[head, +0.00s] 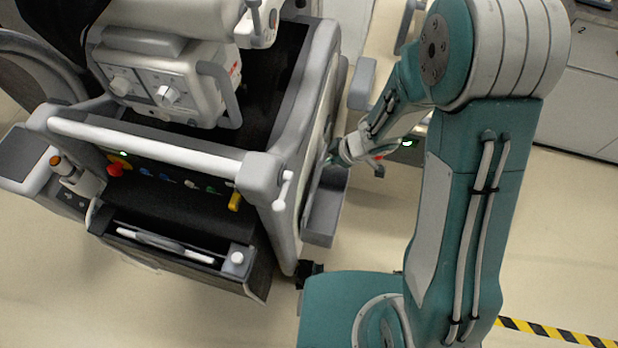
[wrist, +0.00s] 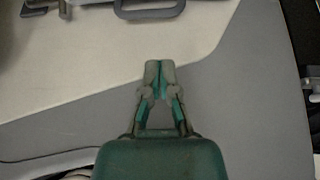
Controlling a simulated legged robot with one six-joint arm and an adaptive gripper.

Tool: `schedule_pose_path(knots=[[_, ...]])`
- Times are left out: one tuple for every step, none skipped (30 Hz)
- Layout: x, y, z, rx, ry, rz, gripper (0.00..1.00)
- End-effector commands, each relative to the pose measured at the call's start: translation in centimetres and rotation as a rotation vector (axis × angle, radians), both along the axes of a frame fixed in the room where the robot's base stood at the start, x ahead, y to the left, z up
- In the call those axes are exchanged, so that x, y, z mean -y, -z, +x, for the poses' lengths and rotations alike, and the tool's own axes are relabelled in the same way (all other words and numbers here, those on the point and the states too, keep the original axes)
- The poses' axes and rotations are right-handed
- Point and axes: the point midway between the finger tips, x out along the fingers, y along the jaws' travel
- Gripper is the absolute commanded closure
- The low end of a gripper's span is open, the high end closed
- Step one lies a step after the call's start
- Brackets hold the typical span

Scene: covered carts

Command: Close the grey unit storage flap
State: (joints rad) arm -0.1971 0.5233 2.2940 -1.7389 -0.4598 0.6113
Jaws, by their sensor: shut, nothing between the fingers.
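The grey unit (head: 262,180) is a wheeled medical cart filling the left of the head view. On its right side a grey tray-like piece (head: 322,215) juts out low, next to the side panel; I take it for the storage flap, standing open, but cannot be sure. My gripper (head: 333,158) is at that side panel, just above the grey piece; whether it touches is unclear. In the wrist view my gripper (wrist: 160,66) has its fingertips together and empty, in front of a pale and grey panel (wrist: 225,100).
A dark front compartment (head: 190,262) with a white handle sticks out at the cart's front. A white push bar (head: 140,142) runs above it. White cabinets (head: 575,110) stand at the right. Floor between the cart and the cabinets is partly free, with yellow-black tape (head: 550,333) at lower right.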

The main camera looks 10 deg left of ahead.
Motion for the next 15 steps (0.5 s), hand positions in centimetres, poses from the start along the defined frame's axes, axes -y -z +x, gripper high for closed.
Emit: schedule_pose_path(knots=[[-0.3, 0.7, -0.6, -0.025, -0.024, 0.007, 1.00], [-0.4, 0.8, -0.8, -0.033, -0.034, 0.010, 1.00], [-0.5, 1.0, -1.0, -0.041, -0.041, 0.012, 1.00], [-0.6, 1.2, -1.1, -0.044, -0.045, 0.013, 1.00], [-0.7, 1.4, -1.2, -0.047, -0.047, 0.014, 1.00], [-0.8, 1.6, -1.2, -0.048, -0.047, 0.014, 1.00], [-0.9, 1.8, -1.1, -0.048, -0.047, 0.014, 1.00], [-1.1, 2.1, -1.1, -0.047, -0.046, 0.015, 1.00], [-1.3, 2.6, -1.1, -0.048, -0.046, 0.014, 1.00], [-1.5, 3.0, -1.0, -0.047, -0.047, 0.014, 1.00], [-1.8, 3.5, -1.0, -0.047, -0.046, 0.014, 1.00], [-2.1, 4.0, -1.0, -0.048, -0.047, 0.014, 1.00], [-2.3, 4.5, -0.9, -0.047, -0.046, 0.014, 1.00], [-2.6, 4.9, -0.9, -0.047, -0.046, 0.014, 1.00], [-2.9, 5.5, -0.8, -0.046, -0.046, 0.013, 1.00]])
